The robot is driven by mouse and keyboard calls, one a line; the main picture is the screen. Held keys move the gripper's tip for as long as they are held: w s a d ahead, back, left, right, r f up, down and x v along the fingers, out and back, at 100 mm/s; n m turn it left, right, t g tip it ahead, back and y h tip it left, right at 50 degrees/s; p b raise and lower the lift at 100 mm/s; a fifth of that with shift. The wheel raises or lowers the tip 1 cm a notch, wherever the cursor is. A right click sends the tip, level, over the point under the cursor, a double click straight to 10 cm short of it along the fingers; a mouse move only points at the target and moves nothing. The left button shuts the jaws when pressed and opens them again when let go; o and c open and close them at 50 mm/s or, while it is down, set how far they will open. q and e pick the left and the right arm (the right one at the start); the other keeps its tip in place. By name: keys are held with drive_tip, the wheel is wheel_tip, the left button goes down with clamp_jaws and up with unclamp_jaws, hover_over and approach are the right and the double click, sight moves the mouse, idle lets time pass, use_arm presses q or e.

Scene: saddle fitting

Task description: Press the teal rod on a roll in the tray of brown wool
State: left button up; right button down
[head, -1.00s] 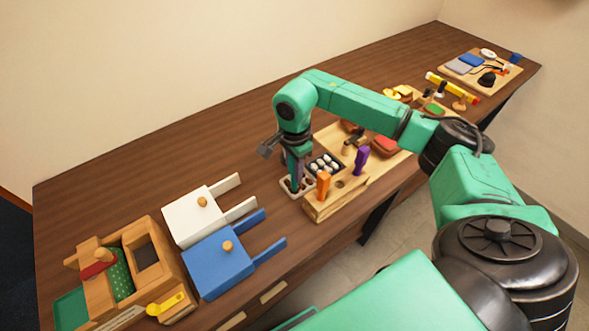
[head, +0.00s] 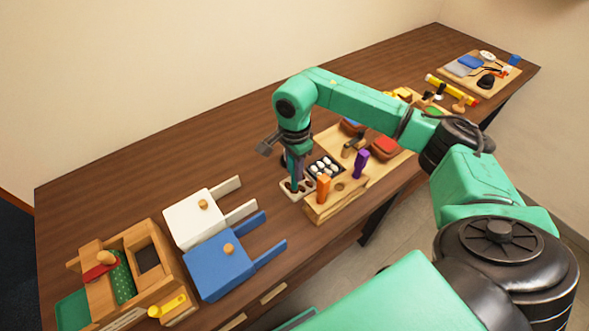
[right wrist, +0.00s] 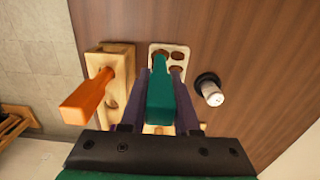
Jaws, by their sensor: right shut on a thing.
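My right gripper (right wrist: 158,80) is shut on the teal rod (right wrist: 160,98), which points away from the wrist. In the head view the rod (head: 294,183) hangs down, roughly upright, beside the orange-handled tool. The small pale tray (head: 284,190) with brown pieces in its hollows is under the rod's tip. It also shows in the right wrist view (right wrist: 154,46), where the rod covers its near left part. Whether the tip touches a brown roll cannot be told. My left gripper is not in view.
A black and white cylinder (right wrist: 211,91) stands close right in the wrist view. White (head: 190,225) and blue boxes (head: 215,265) lie left.

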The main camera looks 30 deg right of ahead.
drive_tip(key=shift+r+p, duration=1.4)
drive_tip(key=shift+r, duration=1.35)
